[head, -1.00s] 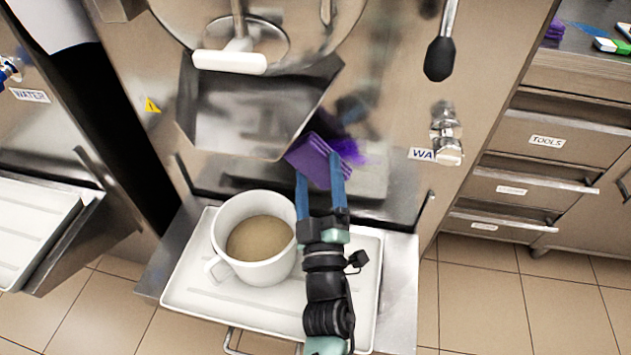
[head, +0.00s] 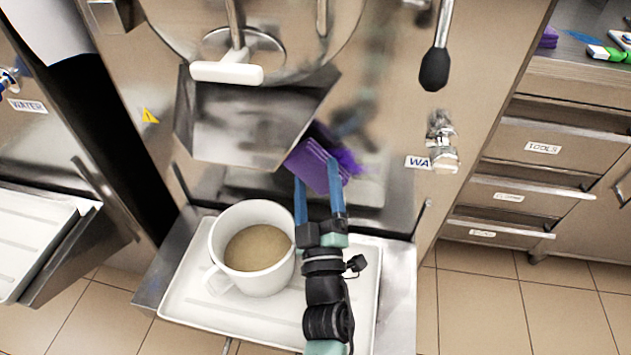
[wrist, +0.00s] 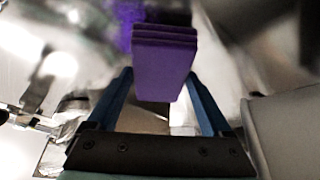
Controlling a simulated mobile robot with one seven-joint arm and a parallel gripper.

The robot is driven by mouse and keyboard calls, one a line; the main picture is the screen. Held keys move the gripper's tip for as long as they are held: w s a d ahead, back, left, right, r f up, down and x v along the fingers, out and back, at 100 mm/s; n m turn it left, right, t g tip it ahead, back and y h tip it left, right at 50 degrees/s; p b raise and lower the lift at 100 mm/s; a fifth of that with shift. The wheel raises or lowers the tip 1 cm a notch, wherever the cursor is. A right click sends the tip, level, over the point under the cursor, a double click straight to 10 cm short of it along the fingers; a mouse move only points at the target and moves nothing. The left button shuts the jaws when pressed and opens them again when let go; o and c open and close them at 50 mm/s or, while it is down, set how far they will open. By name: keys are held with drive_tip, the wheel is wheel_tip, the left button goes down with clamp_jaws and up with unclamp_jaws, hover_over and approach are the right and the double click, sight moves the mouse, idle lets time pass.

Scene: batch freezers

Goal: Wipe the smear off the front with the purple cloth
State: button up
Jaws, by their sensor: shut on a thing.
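The folded purple cloth (head: 314,165) is held between the blue fingers of my gripper (head: 320,190), close to the machine's steel front (head: 385,75). In the wrist view the cloth (wrist: 164,65) stands out beyond the fingertips of my gripper (wrist: 165,85). I cannot tell whether the cloth touches the front.
A white mug (head: 232,280) of brown liquid stands on a white tray (head: 185,310), just left of my gripper. A steel chute (head: 250,120) hangs above. A black-knobbed lever (head: 434,70) and a tap (head: 441,145) are at right. Drawers (head: 530,145) stand further right.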

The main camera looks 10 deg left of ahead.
drive_tip(key=shift+w, duration=0.65)
drive_tip(key=shift+d+r+p, duration=0.1)
drive_tip(key=shift+d+p, duration=2.1)
drive_tip(key=shift+d, duration=1.2)
drive_tip(key=shift+d+p, duration=0.45)
drive_tip(key=shift+d, duration=1.6)
drive_tip(key=shift+w, duration=0.1)
